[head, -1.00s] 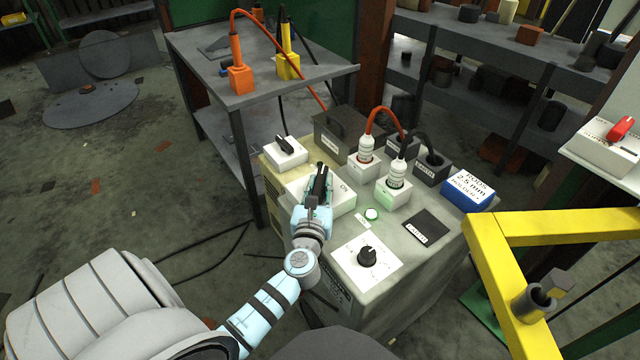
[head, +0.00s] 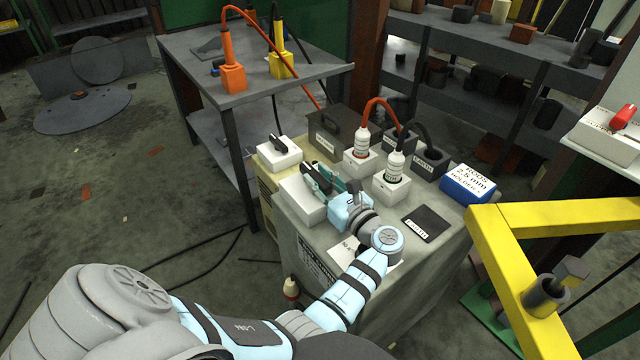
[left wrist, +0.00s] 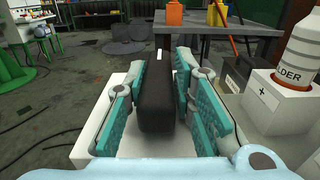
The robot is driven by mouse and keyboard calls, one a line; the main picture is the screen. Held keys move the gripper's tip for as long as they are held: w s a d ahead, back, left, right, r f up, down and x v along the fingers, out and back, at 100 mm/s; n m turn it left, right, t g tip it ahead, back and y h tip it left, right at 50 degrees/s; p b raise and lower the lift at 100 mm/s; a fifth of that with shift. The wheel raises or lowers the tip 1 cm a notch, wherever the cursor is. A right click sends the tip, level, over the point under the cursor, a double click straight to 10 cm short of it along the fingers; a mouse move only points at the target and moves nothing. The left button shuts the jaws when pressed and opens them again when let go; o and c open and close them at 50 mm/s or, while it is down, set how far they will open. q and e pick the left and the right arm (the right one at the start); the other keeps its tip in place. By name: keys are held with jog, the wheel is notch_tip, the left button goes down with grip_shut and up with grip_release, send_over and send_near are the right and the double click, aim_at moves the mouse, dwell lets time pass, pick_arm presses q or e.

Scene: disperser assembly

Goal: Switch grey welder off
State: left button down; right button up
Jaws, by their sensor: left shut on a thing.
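The grey welder (head: 452,247) stands in the middle of the head view. On its top is a white switch box (head: 299,196) with a black switch handle (head: 316,177). My left gripper (head: 328,178) is over this box, reaching in from the right side of it. Its teal fingers are shut on the handle. In the left wrist view, the black handle (left wrist: 157,95) stands between the finger pads, above the white box (left wrist: 92,150). The handle points towards the upper left in the head view. My forearm hides the dial and lamp. My right gripper is not in view.
A second white switch box (head: 279,153) sits behind. White plugs (head: 395,166) with red and black cables stand right of the gripper. A blue rods box (head: 468,185) and yellow frame (head: 555,215) are farther right. A metal table (head: 255,90) stands behind.

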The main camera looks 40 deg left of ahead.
aim_at(319, 178)
pick_arm(q)
jog(key=shift+g, duration=0.3)
jog(key=c, duration=1.4)
grip_release()
jog(key=shift+s+a, duration=0.1)
jog(key=shift+r, duration=0.15)
notch_tip(319, 178, up, 10)
jog(key=shift+f, duration=0.15)
jog(key=shift+f, duration=0.1)
